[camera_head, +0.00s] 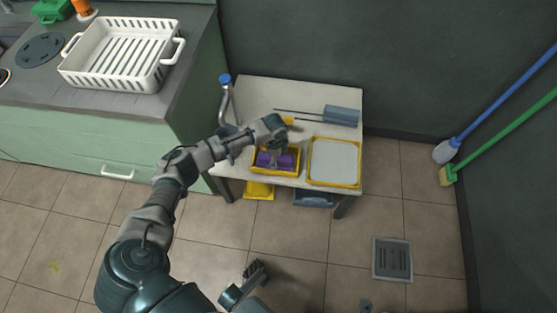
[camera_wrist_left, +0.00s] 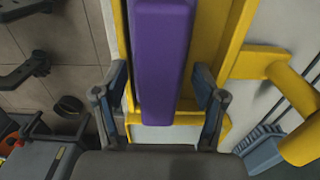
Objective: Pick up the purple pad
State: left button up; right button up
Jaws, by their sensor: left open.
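The purple pad (camera_head: 264,160) lies in a small yellow tray (camera_head: 275,172) on the left part of the low table. In the left wrist view, the purple pad (camera_wrist_left: 161,55) runs lengthwise between the two fingers. My left gripper (camera_head: 278,153) is over the tray and hides part of the pad. In the wrist view, my left gripper (camera_wrist_left: 160,85) is open, with one finger on each side of the pad's near end. A gap shows on both sides. My right gripper (camera_head: 254,275) appears low in the head view, away from the table; its finger opening is unclear.
A larger yellow-rimmed tray (camera_head: 334,163) lies right beside the small one. A blue-grey brush or scraper (camera_head: 341,115) lies behind. A blue-topped tap (camera_head: 226,88) stands at the table's left corner. A green counter with a white basket (camera_head: 122,54) is at left.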

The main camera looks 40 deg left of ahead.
pick_arm(q)
grip_shut()
dwell(0.3)
jog(key=shift+r, duration=0.1)
